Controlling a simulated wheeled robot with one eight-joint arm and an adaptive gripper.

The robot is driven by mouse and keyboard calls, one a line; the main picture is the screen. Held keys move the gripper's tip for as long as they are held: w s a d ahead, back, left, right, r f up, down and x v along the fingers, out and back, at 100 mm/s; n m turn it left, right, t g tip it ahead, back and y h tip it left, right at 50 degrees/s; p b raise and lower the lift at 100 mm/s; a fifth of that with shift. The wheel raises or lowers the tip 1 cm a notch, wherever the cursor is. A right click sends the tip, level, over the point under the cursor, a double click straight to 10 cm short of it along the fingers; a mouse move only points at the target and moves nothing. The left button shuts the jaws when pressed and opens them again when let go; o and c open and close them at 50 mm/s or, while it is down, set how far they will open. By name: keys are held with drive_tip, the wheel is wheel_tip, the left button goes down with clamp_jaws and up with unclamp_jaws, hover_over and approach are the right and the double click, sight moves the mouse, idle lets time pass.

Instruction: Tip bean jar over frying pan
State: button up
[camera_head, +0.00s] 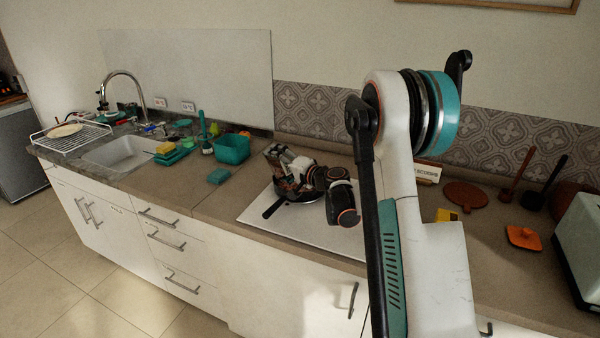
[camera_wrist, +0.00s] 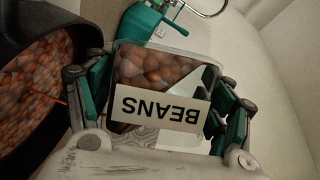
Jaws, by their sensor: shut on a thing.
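The bean jar (camera_wrist: 160,108) is clear, with a white BEANS label that reads upside down in the wrist view. Brown beans show inside it, at the end away from my wrist. My gripper (camera_wrist: 160,92) is shut on the jar, with teal-padded fingers on both sides. The black frying pan (camera_wrist: 12,28) lies at the left of the wrist view and holds many brown beans. In the head view the pan's handle (camera_head: 273,208) points to the front left, and my gripper (camera_head: 297,168) is over the pan. The jar's exact tilt is hard to tell.
The pan stands on a white board (camera_head: 258,213) on the brown counter. A teal tub (camera_head: 232,148) and a teal sponge (camera_head: 219,176) are to the left, near the sink (camera_head: 118,153). An orange item (camera_head: 523,237) and a toaster (camera_head: 580,240) are at the right.

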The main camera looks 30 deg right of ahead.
drive_tip(key=shift+d+r+m+t+b, duration=0.15)
drive_tip(key=shift+d+r+m+b, duration=0.1)
drive_tip(key=shift+d+m, duration=0.25)
drive_tip(key=shift+d+r+m+t+b, duration=0.15)
drive_tip(key=shift+d+m+b, duration=0.15)
drive_tip(key=shift+d, duration=0.25)
idle(0.4)
drive_tip(key=shift+d+r+m+t+y+b, duration=0.2)
drive_tip(key=shift+d+r+m+t+b, duration=0.2)
drive_tip(key=shift+m+b, duration=0.4)
drive_tip(key=shift+d+r+m+t+y+b, duration=0.25)
drive_tip(key=shift+d+m+t+b, duration=0.2)
drive_tip(key=shift+m, duration=0.65)
idle(2.0)
